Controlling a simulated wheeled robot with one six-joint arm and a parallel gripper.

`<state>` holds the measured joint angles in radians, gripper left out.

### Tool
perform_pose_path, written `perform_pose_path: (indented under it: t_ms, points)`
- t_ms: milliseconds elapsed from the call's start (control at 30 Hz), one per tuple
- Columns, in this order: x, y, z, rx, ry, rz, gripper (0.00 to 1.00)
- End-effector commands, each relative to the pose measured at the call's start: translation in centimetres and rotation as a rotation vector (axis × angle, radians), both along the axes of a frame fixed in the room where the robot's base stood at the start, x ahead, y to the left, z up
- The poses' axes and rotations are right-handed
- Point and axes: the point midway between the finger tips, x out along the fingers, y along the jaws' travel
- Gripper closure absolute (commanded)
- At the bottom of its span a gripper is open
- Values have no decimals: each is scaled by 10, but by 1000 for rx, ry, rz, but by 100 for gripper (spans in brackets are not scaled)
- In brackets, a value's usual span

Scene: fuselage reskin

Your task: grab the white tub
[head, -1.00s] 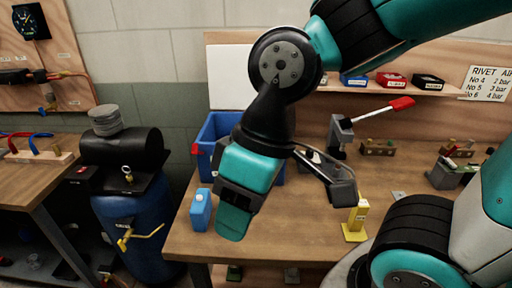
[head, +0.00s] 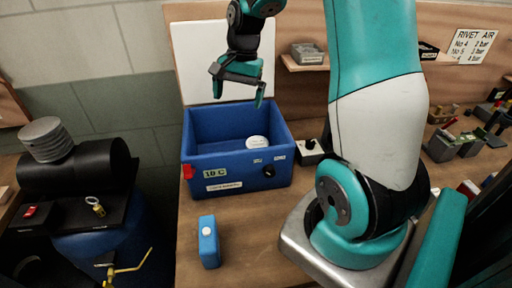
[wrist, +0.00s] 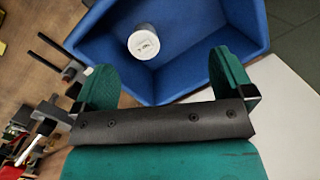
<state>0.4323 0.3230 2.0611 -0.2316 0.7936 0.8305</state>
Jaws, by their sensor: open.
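The white tub (head: 257,142) sits inside the blue open-topped bin (head: 236,169), toward the bin's right side. In the wrist view the tub (wrist: 144,42) shows a round white lid with small dark print, against the blue inner wall. My gripper (head: 238,97) is above the bin, near its back edge, with its fingers apart and nothing between them. In the wrist view the two green fingers (wrist: 165,85) frame the bin's interior, and the tub lies beyond them, apart from both.
A blue bottle-like container (head: 208,243) stands on the workbench in front of the bin. A small box with a black knob (head: 310,150) is right of the bin. A white panel (head: 205,62) stands behind it. A shelf with a grey tray (head: 307,53) is at upper right.

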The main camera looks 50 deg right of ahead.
Motion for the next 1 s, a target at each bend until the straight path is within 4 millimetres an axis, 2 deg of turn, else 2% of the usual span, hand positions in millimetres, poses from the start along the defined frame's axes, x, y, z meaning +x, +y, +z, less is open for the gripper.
perform_pose_path:
  t_ms: [33,100,233,367,700,800,1000]
  points:
    - [1,-32,-9,-2,36,-138,1]
    - [-1,-62,-20,-8,68,-281,1]
    - [-4,-86,-35,-13,98,-406,1]
    - [-6,-84,-57,-12,106,-417,1]
    - [-7,-73,-130,-13,103,-414,1]
    - [-6,-72,-143,-14,100,-413,1]
    - [-6,-71,-154,-14,98,-413,1]
